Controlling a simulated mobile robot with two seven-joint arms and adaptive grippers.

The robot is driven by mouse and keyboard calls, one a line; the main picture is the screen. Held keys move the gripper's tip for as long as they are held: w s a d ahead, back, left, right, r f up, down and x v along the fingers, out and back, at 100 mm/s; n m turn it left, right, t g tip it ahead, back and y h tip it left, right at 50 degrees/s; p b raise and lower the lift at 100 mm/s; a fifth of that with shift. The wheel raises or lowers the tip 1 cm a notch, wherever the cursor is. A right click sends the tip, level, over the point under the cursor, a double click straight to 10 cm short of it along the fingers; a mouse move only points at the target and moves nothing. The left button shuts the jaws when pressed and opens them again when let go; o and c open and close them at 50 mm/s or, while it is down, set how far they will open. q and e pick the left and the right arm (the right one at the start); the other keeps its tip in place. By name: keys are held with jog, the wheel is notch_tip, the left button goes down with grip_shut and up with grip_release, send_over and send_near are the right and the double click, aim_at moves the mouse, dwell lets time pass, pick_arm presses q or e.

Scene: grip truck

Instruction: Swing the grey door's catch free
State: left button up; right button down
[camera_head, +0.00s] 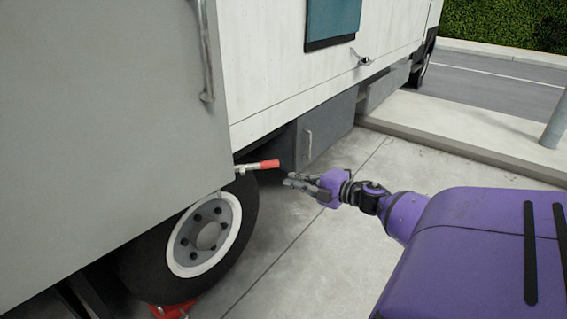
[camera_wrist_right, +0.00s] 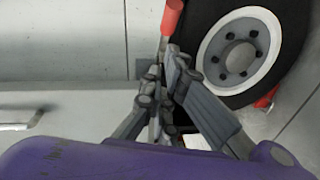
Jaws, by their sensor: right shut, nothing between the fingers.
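The grey door (camera_head: 100,130) fills the left of the head view. Its catch (camera_head: 262,165), a lever with a red grip and metal stem, sticks out to the right at the door's lower right corner, above the wheel. The red grip also shows at the top of the wrist view (camera_wrist_right: 172,17). My right gripper (camera_head: 290,182) is shut and empty, just right of and slightly below the red end in the head view. In the wrist view its fingers (camera_wrist_right: 166,62) overlap the metal stem; contact is unclear. My left gripper is out of view.
A truck wheel (camera_head: 205,236) stands below the catch, with a red object (camera_head: 172,311) at its foot. A grey storage box (camera_head: 318,130) with a handle hangs under the white truck body (camera_head: 270,75). Open concrete lies below my right gripper. A kerb (camera_head: 470,148) runs behind.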

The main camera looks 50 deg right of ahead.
jog(key=shift+s+d+r, duration=0.1)
jog(key=shift+s+r, duration=0.15)
jog(key=shift+s, duration=0.8)
